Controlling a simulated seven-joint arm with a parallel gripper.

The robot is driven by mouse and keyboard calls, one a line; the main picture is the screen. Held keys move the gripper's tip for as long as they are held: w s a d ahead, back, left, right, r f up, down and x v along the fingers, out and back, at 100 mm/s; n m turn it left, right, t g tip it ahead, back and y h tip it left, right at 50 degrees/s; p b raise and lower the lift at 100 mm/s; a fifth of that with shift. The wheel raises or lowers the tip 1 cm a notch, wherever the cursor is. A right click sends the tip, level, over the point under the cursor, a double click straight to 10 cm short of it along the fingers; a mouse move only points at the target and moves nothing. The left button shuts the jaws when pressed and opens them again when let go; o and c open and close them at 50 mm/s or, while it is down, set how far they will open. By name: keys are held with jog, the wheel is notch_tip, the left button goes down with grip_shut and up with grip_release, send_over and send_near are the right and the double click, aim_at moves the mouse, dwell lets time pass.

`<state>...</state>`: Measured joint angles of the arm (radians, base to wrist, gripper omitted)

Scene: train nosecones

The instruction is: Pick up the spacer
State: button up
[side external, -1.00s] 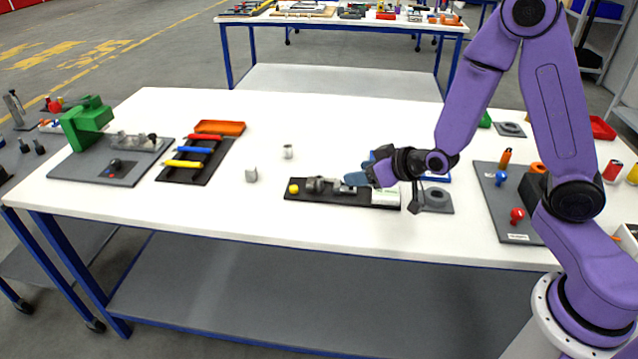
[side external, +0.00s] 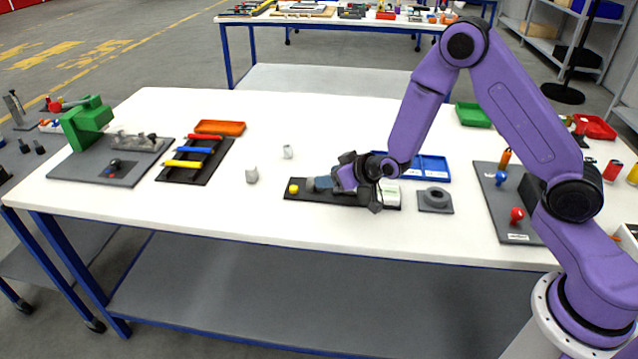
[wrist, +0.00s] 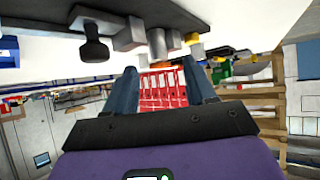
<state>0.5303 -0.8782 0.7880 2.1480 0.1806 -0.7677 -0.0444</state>
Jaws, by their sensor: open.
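Two small pale grey pieces stand loose on the white table in the side external view: a blocky one (side external: 251,175) and a cylindrical one (side external: 288,151). I cannot tell which, if either, is the spacer. My gripper (side external: 314,184) is open and sideways over the dark fixture board (side external: 295,194), to the right of both loose pieces. It covers part of the metal parts on the board. In the wrist view my two fingers (wrist: 160,88) are spread with nothing between them. The board's underside-up edge (wrist: 50,17) and metal parts (wrist: 158,42) show above them.
A yellow knob (side external: 294,188) sits at the board's left end. A grey plate with a ring (side external: 436,199) and a blue tray (side external: 432,166) lie to the right. A rack with coloured bars (side external: 197,160) stands left. The table's front left is clear.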

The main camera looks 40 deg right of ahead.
jog(key=shift+x, duration=1.45)
grip_shut()
jog(key=shift+r, duration=0.15)
jog(key=shift+r, duration=0.8)
jog(key=a+r+v, duration=0.1)
jog(key=v, duration=1.6)
jog(key=shift+r, duration=0.35)
